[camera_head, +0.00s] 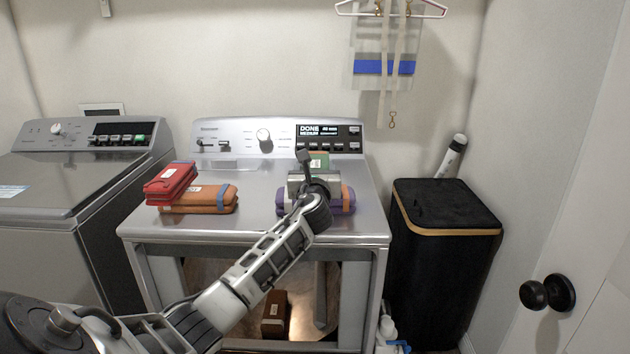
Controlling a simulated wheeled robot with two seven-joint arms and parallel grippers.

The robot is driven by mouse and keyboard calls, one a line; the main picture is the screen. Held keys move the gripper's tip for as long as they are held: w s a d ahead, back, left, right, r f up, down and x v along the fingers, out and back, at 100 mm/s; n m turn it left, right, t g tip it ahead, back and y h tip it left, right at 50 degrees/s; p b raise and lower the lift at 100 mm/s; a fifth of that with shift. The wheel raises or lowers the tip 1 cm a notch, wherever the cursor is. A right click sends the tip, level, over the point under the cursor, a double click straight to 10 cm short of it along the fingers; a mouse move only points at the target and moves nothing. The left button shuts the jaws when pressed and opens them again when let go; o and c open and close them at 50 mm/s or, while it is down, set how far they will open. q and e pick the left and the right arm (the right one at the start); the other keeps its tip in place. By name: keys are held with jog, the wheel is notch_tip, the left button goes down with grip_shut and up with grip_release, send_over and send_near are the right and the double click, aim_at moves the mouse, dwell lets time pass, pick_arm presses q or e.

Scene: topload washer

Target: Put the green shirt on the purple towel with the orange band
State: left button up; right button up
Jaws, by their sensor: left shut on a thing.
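The green shirt (319,159) is a small folded green bundle with a pale label, mostly hidden behind my left gripper (312,175). My left gripper is shut on it, and its arm reaches in from the lower left. The purple towel (347,201) lies folded on the right half of the washer top, below and behind the gripper. The gripper and wrist hide its middle, and I cannot make out its band clearly. The shirt appears over the towel's back part; I cannot tell whether they touch. My right gripper is not in view.
A folded red cloth (170,183) rests on a folded orange one with a blue band (208,200) at the washer top's left. The washer's control panel (270,137) stands behind. A black hamper (445,260) stands at the right. The washer top's middle is clear.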

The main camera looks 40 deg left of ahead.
pick_arm(q)
jog(key=shift+f, duration=1.15)
jog(key=shift+f, duration=0.15)
jog(key=o, duration=1.1)
jog(key=shift+o, duration=0.2)
